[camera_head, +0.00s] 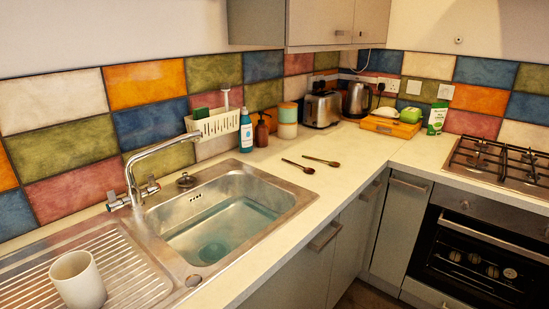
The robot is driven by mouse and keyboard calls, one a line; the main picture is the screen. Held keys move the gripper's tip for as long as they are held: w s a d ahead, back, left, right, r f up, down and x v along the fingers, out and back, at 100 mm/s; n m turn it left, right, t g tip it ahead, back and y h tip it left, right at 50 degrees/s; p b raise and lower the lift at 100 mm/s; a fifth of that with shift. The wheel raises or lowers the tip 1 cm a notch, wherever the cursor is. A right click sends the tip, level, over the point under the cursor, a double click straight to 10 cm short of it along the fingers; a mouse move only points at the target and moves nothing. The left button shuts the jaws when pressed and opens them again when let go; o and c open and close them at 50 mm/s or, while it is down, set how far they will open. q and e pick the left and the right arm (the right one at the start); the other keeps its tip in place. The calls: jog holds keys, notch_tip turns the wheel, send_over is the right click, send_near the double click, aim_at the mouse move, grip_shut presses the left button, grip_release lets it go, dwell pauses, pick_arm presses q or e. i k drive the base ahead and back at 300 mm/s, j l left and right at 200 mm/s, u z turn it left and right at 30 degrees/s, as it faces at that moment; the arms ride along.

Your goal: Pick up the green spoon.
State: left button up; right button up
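Two small spoon-like utensils lie flat on the pale worktop to the right of the sink. The nearer one (297,166) has a dark handle and a brown wider end pointing right. The farther one (321,161) looks similar, with its wider end also to the right. Both look dark brown; I cannot make out a clearly green spoon. They lie apart from each other. Neither of my grippers is in view.
The steel sink (230,222) holds water, with a tap (134,178) behind it. A white mug (78,280) stands on the drainer. Bottles, jars, a toaster (322,108) and a kettle (356,100) line the wall. The worktop (350,145) around the utensils is clear.

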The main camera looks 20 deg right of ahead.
aim_at(334, 164)
jog(key=i+l+u, duration=0.25)
jog(key=l+u, duration=0.25)
jog(key=l, duration=0.7)
jog(key=l+u, duration=0.5)
jog(key=l, duration=0.65)
